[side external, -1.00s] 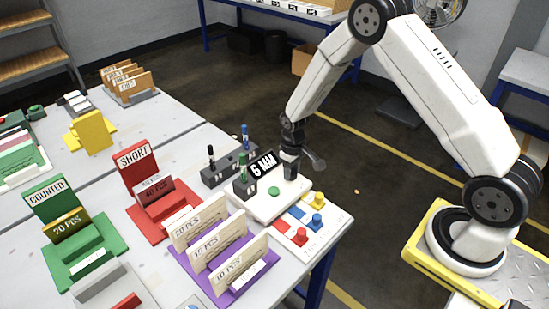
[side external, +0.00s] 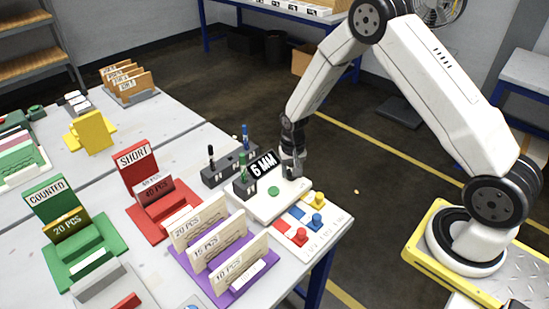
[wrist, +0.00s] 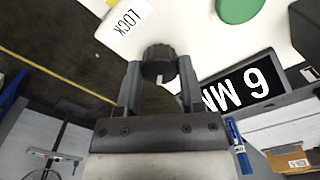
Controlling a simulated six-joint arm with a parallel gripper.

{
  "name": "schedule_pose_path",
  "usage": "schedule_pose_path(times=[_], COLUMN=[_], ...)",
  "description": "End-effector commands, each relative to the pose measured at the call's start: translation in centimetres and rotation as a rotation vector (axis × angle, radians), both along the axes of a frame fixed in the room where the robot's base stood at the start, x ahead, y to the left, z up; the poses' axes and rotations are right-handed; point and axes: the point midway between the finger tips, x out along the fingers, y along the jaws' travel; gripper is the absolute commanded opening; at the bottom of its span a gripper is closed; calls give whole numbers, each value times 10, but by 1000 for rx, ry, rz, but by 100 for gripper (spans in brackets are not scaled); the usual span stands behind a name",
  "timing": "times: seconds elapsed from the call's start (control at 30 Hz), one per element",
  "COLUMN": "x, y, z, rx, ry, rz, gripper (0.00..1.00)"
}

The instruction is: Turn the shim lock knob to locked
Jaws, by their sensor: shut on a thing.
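The dark, ridged shim lock knob (wrist: 158,61) stands at the edge of the white plotter base (wrist: 185,28) in the wrist view. My gripper (wrist: 160,68) is shut on it, with one finger on each side. A small pale mark shows on the knob's near side, but I cannot tell its setting. A white "LOCK" label (wrist: 125,20) lies on the base beside the knob. In the side external view my gripper (side external: 291,174) is down at the back right of the white base (side external: 272,203) and hides the knob.
The black "6 MM" sign (side external: 263,164) stands close left of my gripper. Dark holders with pens (side external: 240,158) stand farther left. A white panel with red, blue and yellow buttons (side external: 312,228) lies in front. The floor beyond the table's right edge is open.

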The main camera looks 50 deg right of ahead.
Motion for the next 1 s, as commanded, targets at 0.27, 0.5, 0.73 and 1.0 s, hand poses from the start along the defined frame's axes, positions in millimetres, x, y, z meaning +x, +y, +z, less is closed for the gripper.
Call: schedule_pose_path(times=[0.27,0.5,0.73,1.0], x=[1,1,0,1], y=[0,0,0,0], z=[1,1,0,7], rx=[0,1,0,1], ry=[-4,-3,-1,-3], rz=[-9,-8,-7,-6], gripper=[0,84,84,84])
